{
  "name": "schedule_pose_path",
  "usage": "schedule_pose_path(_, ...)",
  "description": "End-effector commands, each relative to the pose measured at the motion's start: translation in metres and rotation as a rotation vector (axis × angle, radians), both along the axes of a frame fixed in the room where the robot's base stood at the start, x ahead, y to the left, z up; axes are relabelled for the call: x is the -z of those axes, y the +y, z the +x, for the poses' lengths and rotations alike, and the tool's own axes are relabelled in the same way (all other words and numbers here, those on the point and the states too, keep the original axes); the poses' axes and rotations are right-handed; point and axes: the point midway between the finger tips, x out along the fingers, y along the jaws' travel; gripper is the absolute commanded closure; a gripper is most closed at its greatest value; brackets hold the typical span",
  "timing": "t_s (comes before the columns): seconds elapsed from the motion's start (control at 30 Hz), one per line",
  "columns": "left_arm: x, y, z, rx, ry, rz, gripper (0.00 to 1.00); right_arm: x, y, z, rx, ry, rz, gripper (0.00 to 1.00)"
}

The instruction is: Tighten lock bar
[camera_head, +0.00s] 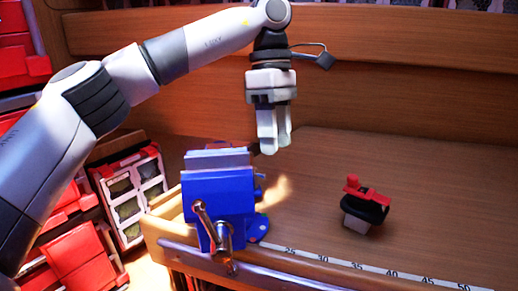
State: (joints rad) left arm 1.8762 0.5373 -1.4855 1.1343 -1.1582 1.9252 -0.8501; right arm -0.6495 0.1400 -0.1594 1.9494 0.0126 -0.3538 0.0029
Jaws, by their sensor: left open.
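A blue bench vise (219,195) with grey jaws (217,159) stands at the front left corner of the wooden workbench. A metal bar handle (207,222) slants down across its front; I cannot tell for sure whether this is the lock bar. A small lever or knob (260,187) shows at its right side. My left gripper (273,148) points down, just behind and right of the vise jaws. Its pale fingers appear close together in this view, with nothing seen between them. My right gripper is not in view.
A small black device with a red top (364,203) sits on the bench at right. A measuring strip (355,265) runs along the front edge. Red drawers and bins (75,255) stand at left. A wooden back panel (400,90) closes the rear. The bench middle is clear.

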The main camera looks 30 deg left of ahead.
Motion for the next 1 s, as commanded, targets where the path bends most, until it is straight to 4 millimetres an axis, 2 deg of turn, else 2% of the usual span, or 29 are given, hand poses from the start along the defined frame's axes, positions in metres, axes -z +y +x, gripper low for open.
schedule_pose_path(0.1, -0.008, 0.012, -0.003, 0.028, 0.007, 0.129, 0.54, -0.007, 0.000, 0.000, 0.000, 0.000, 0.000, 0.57)
schedule_pose_path(0.23, -0.006, 0.019, -0.005, 0.039, 0.013, 0.182, 0.54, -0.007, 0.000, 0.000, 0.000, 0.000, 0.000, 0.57)
schedule_pose_path(0.43, 0.021, 0.020, -0.011, 0.041, 0.017, 0.184, 0.54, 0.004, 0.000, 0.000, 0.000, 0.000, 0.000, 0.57)
schedule_pose_path(0.7, 0.053, 0.019, -0.018, 0.039, 0.015, 0.182, 0.54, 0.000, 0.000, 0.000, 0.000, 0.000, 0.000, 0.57)
schedule_pose_path(1.0, 0.062, 0.019, -0.019, 0.039, 0.012, 0.180, 0.54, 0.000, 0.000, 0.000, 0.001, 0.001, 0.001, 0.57)
